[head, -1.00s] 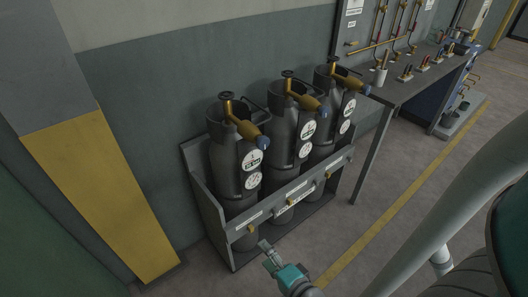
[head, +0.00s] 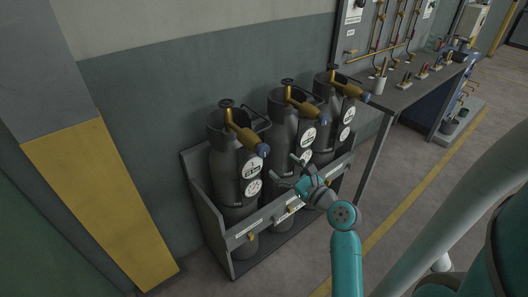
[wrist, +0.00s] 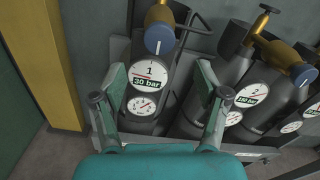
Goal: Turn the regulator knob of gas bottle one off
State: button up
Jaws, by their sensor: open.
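Gas bottle one (head: 226,185) is the leftmost of three dark bottles in a rack. Its brass regulator ends in a blue knob (head: 263,150). In the wrist view the blue knob (wrist: 159,38) is at the top middle, with a white mark running up and down the picture. Below it are a gauge plate (wrist: 149,76) reading "1" and "30 bar" and a round dial (wrist: 142,105). My gripper (head: 283,171) is open and empty, in front of the rack, lower and to the right of the knob. Its fingers (wrist: 160,78) spread either side of the plate, apart from the knob.
Bottle two's knob (wrist: 303,75) and gauge (wrist: 252,92) lie close on the right. The grey rack (head: 244,232) has a front rail with brass fittings. A yellow and grey pillar (head: 100,200) stands left; a workbench (head: 400,92) stands right. The floor in front is open.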

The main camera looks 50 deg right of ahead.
aim_at(265, 152)
jog(key=x, duration=1)
jog(key=c, duration=1.2)
